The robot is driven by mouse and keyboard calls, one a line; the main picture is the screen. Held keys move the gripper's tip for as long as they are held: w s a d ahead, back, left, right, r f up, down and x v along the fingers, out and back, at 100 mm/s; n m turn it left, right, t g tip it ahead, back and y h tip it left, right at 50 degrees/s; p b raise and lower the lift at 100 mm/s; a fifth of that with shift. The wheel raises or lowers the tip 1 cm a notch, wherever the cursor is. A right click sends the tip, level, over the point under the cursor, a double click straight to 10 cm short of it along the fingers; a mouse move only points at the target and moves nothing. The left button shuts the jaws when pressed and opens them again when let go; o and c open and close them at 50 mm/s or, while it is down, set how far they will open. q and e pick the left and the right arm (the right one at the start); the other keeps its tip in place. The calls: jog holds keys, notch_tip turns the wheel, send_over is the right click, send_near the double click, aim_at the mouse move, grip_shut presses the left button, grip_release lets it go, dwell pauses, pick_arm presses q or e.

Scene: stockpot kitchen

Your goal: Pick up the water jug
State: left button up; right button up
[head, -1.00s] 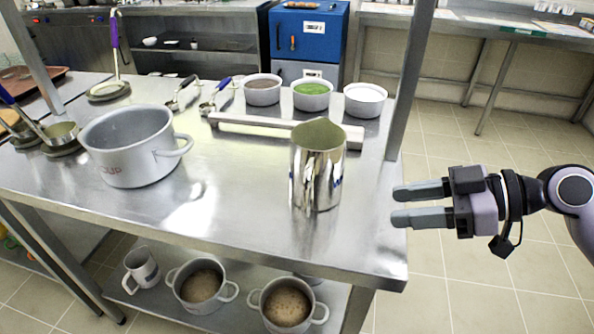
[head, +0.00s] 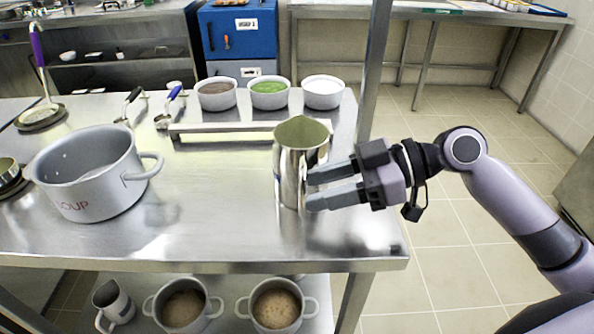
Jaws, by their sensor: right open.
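The water jug is a shiny metal pitcher (head: 289,172) standing upright on the steel table (head: 215,228), right of its middle. My right gripper (head: 311,190) is open, with its two fingers pointing left at the jug's right side. The fingertips overlap the jug's lower right edge in the picture. I cannot tell whether they touch it or reach around a handle, as that side is partly hidden. My left gripper is not in view.
A grey soup pot (head: 88,182) stands at the left. Behind the jug are a raised bar (head: 222,131) and three bowls, one with green contents (head: 269,94). A table post (head: 373,70) rises behind the gripper. Pots (head: 277,305) sit on the lower shelf.

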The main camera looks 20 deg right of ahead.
jog(key=shift+s+p+x, duration=0.1)
jog(key=shift+p+x, duration=0.15)
jog(key=shift+x, duration=1.1)
jog(key=shift+s+p+x, duration=0.15)
jog(key=shift+p+x, duration=0.05)
jog(key=shift+x, duration=1.15)
jog(key=shift+f, duration=0.15)
grip_shut()
